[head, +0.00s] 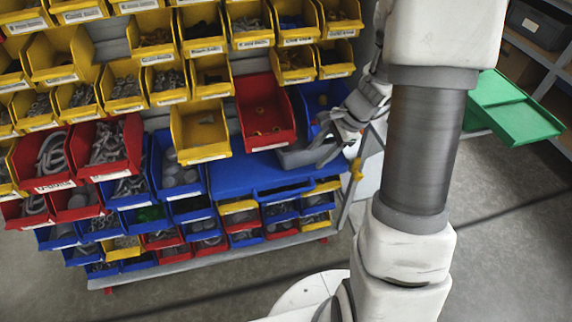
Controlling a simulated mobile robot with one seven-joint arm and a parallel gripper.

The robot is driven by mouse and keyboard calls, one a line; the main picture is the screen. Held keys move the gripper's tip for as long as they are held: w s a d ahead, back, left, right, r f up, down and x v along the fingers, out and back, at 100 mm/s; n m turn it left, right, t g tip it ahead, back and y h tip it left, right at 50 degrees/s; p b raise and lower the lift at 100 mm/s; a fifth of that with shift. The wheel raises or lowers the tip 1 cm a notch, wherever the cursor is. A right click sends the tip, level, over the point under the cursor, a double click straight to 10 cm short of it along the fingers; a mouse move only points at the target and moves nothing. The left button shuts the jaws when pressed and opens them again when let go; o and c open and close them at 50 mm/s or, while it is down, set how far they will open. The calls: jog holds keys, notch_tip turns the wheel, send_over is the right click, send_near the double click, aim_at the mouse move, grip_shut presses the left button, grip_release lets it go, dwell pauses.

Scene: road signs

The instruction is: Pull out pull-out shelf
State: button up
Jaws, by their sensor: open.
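The blue pull-out shelf (237,177) is a flat panel in the lower middle of the bin rack, below the red and yellow bins. A dark handle-like slot (284,189) shows along its front edge. My gripper (326,152) is at the right side of the rack, near the shelf's right end and in front of a blue bin. Its jaws are open, with no object visible between them. A grey shape beside the fingers partly covers the shelf's back right corner. I cannot tell whether the fingers touch anything.
Rows of yellow, red and blue bins holding metal parts fill the rack (210,267). A red bin (265,112) sits just above the shelf. A green tray (515,110) and a shelving unit stand at the right.

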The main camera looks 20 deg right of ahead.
notch_tip(320, 180, down, 2)
jog(key=b, duration=0.6)
send_near(289, 191)
jog(key=shift+m, duration=0.3)
jog(key=x, duration=0.8)
jog(key=shift+s, duration=0.1)
grip_shut()
dwell(0.4)
